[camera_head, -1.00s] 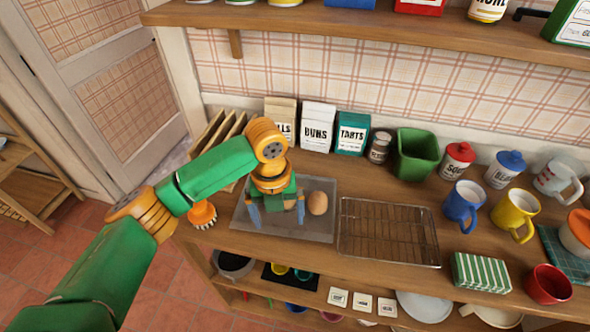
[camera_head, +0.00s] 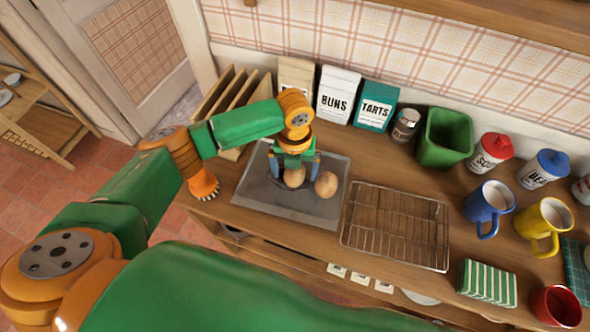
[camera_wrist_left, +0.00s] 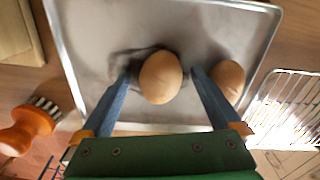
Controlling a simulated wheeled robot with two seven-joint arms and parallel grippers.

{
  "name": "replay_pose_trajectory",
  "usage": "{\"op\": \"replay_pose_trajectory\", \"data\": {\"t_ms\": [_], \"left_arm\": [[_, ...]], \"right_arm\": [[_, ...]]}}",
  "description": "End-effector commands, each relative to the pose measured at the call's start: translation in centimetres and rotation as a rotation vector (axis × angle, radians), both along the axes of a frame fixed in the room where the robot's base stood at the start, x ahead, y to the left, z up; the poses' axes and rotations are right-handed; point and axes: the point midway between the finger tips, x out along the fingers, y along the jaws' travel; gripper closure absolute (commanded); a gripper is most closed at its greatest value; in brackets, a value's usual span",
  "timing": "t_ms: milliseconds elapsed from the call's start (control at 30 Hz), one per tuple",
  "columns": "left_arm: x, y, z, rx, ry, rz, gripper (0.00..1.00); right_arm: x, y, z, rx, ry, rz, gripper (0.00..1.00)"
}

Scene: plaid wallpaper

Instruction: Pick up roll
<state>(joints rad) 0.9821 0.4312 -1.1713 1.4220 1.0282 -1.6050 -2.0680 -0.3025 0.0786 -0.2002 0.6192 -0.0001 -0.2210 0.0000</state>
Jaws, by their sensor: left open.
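Two brown rolls lie on a grey metal tray (camera_head: 262,196). One roll (camera_head: 294,178) is between the fingers of my left gripper (camera_head: 294,170); in the left wrist view this roll (camera_wrist_left: 160,77) sits between the two blue fingertips, with a gap visible on each side. The other roll (camera_head: 326,185) lies just to the right, outside the right finger; it also shows in the left wrist view (camera_wrist_left: 228,80). My left gripper is open, pointing down over the tray. My right gripper is not in view.
A wire rack (camera_head: 395,228) lies right of the tray. An orange brush (camera_head: 203,184) stands left of it. Behind are a wooden rack (camera_head: 232,105), a bag marked BUNS (camera_head: 338,95), a TARTS bag (camera_head: 375,108) and a green bin (camera_head: 445,138). Mugs stand at the right.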

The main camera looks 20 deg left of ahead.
Motion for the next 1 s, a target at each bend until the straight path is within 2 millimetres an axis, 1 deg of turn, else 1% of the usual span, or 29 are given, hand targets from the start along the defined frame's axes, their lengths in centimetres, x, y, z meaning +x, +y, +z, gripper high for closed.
{"op": "replay_pose_trajectory", "data": {"t_ms": [67,167,200,267,300,367,400,433,633,733,833,900,967,1000], "left_arm": [[0.0,0.0,0.0,0.000,0.000,0.000,0.02],[0.0,0.0,0.0,0.000,0.000,0.000,0.26],[0.0,0.0,0.0,0.000,0.000,0.000,0.37],[0.0,0.0,0.0,0.000,0.000,0.000,0.53],[0.0,0.0,0.0,0.000,0.000,0.000,0.64],[0.0,0.0,0.0,0.000,0.000,0.000,0.80],[0.0,0.0,0.0,0.000,0.000,0.000,0.91],[0.0,0.0,0.0,0.000,0.000,0.000,0.93],[0.0,0.0,0.1,-0.001,-0.001,0.001,0.93],[0.1,0.0,0.7,-0.002,-0.002,0.000,0.93],[0.1,0.0,2.1,-0.003,-0.003,-0.001,0.93],[-0.1,-0.2,3.5,-0.003,-0.005,-0.003,0.93],[-1.1,-0.9,4.8,-0.003,-0.005,-0.007,0.93],[-1.9,-1.5,5.9,-0.005,-0.005,-0.009,0.93]], "right_arm": [[0.1,0.0,0.0,0.000,-0.002,0.000,0.50],[0.1,0.0,0.0,0.000,-0.003,0.000,0.50],[0.2,0.0,0.0,0.000,-0.003,0.000,0.50],[0.2,0.0,0.0,0.000,-0.003,0.000,0.50],[0.2,0.0,0.0,0.000,-0.004,0.000,0.50],[0.2,0.0,0.0,0.000,-0.004,0.000,0.50],[0.2,0.0,0.0,0.000,-0.004,0.000,0.50],[0.2,0.0,0.0,0.000,-0.004,0.000,0.50],[0.2,0.0,0.0,0.000,-0.004,0.000,0.50],[0.2,0.0,-0.1,-0.001,-0.005,0.000,0.50],[0.2,-0.1,-0.2,-0.001,-0.005,0.000,0.50],[0.2,-0.1,-0.3,-0.001,-0.005,0.000,0.50],[0.2,-0.1,-0.5,-0.001,-0.005,0.000,0.50],[0.2,-0.1,-0.7,-0.001,-0.005,0.000,0.50]]}}
